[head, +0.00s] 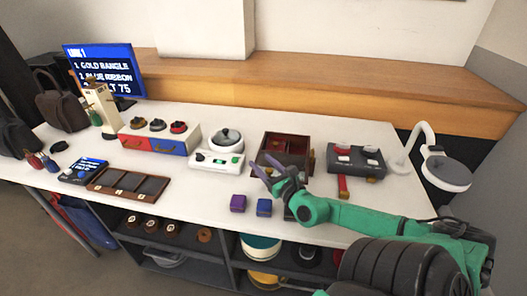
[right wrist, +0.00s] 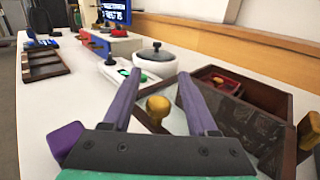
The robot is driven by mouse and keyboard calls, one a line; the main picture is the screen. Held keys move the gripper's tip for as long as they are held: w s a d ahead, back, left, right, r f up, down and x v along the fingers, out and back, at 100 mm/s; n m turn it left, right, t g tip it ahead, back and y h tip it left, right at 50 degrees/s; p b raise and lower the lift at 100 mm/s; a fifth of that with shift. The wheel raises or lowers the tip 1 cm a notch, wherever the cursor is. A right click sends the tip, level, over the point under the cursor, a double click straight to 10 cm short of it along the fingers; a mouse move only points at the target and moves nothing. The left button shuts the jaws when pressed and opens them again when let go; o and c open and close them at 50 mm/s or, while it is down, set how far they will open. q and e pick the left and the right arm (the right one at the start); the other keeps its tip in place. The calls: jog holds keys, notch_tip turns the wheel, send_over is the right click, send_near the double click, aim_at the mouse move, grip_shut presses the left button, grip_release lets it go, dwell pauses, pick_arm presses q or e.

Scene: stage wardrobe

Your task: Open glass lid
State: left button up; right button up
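The wooden box (head: 287,142) with a dark reddish inside stands in the middle of the table. It also shows at the right of the right wrist view (right wrist: 262,90), where a dark, see-through-looking panel (right wrist: 245,118) lies at its near side; I cannot tell whether this is the glass lid. A brass knob (right wrist: 158,105) shows between and below the fingers of my right gripper (right wrist: 153,75), apparently not held. A second brass knob (right wrist: 308,130) is at the right edge. My right gripper (head: 268,172) is open at the box's near-left corner. My left gripper is out of view.
A white scale (head: 217,160) with a lidded pot (head: 226,138) stands left of the box. Purple (head: 238,203) and blue (head: 264,207) small blocks lie in front. A grey device (head: 355,160) and white lamp (head: 445,172) stand to the right.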

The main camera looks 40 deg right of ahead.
jog(key=s+p, duration=0.2)
jog(key=s, duration=0.2)
jog(key=s+a+p, duration=0.1)
jog(key=s+p, duration=0.1)
jog(key=s, duration=0.3)
jog(key=s+a+p, duration=0.1)
jog(key=s+p, duration=0.1)
jog(key=s, duration=0.2)
jog(key=shift+s+a+r+p, duration=0.15)
jog(key=shift+s+r+p, duration=0.2)
jog(key=shift+s+p, duration=0.05)
jog(key=shift+s+a+f, duration=0.1)
jog(key=shift+s+f, duration=0.1)
jog(key=shift+f, duration=0.2)
jog(key=shift+s, duration=0.1)
